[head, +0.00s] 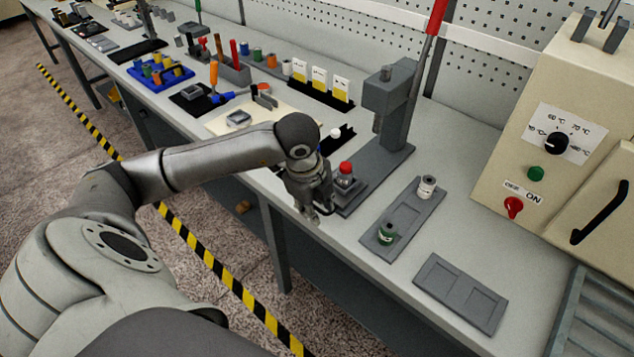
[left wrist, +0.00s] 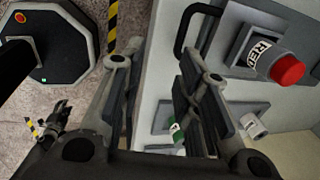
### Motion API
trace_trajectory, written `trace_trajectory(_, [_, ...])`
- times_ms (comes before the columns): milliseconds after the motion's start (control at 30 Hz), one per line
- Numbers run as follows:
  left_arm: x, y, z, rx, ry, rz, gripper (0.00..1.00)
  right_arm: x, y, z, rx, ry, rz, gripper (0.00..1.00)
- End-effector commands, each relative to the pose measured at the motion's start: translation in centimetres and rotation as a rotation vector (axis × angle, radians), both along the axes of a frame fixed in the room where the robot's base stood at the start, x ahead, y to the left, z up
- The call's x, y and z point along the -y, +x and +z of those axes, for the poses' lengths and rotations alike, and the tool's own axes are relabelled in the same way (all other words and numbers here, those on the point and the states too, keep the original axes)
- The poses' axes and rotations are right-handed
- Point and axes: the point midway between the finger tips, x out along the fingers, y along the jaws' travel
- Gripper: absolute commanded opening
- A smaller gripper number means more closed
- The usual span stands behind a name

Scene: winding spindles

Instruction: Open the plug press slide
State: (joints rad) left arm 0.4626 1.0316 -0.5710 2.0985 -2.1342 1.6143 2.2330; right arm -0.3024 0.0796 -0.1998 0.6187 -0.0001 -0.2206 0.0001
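The plug press (head: 390,97) is a grey stand with a long red-gripped lever, at the middle right of the bench in the head view. The handle is near the right finger, contact unclear. My right gripper seems to show small in the left wrist view (left wrist: 62,122).
A grey tray (head: 405,215) holding a green spool and a white spool lies right of the press. An empty grey tray (head: 460,290) lies nearer the front. A beige oven (head: 560,130) stands at the right. Tools and bins fill the bench's left.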

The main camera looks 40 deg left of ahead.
Motion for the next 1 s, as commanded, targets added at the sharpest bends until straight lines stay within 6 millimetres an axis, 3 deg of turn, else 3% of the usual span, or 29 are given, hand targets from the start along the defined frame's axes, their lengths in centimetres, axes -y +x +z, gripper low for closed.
trace_trajectory(1000, [-0.1, -1.4, 7.3, 0.002, 0.0, 0.0, 0.3, -0.1, 0.4, 4.5, 0.006, 0.001, 0.0, 0.4])
